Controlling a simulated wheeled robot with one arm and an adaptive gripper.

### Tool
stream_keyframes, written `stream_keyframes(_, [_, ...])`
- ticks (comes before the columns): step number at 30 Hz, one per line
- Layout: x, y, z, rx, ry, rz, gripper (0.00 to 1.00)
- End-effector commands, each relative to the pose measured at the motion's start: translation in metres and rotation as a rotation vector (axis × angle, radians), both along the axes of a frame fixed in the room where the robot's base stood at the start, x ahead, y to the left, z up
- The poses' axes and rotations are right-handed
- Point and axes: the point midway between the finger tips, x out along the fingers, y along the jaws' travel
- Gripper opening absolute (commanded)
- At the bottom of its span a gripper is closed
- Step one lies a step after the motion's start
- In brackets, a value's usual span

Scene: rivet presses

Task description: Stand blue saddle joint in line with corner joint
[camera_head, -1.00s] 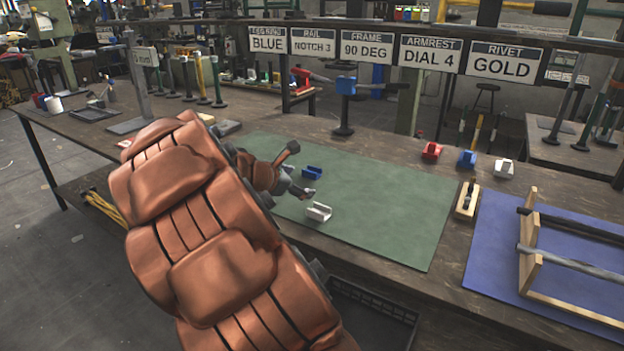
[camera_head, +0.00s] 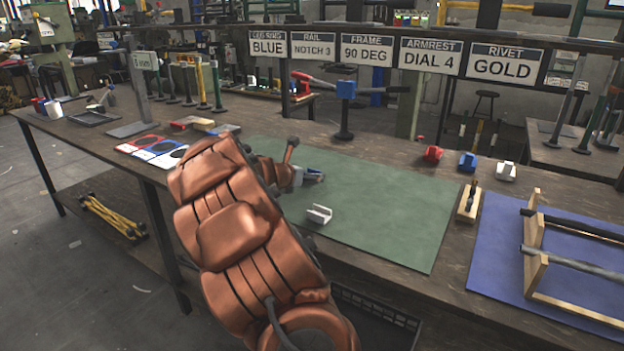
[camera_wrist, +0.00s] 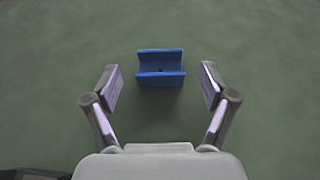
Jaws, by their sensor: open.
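The blue saddle joint (camera_wrist: 160,68) is a small U-shaped channel on the green mat. In the wrist view it lies ahead of and between the fingers of my gripper (camera_wrist: 160,88), which are open, with a gap on each side. In the head view only a sliver of the blue joint (camera_head: 314,172) shows beside my gripper (camera_head: 308,179). A white channel-shaped piece (camera_head: 319,215) lies on the mat nearer the front; I cannot tell if it is the corner joint.
The green mat (camera_head: 400,225) is mostly clear. Red (camera_head: 432,153), blue (camera_head: 467,162) and white (camera_head: 506,170) blocks stand along the back. A wooden holder (camera_head: 468,203) and a blue mat with a wooden frame (camera_head: 534,240) are at the right.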

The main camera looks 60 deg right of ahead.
Motion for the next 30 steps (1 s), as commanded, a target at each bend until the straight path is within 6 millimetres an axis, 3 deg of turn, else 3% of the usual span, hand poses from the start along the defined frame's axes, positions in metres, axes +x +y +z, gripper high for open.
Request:
stream_keyframes(6, [0.001,-0.024,-0.01,-0.001,-0.004,-0.002,0.83])
stream_keyframes(13, [0.001,-0.026,-0.009,-0.001,-0.003,-0.001,0.83])
stream_keyframes(30, [0.0,-0.025,-0.01,-0.001,-0.003,-0.001,0.26])
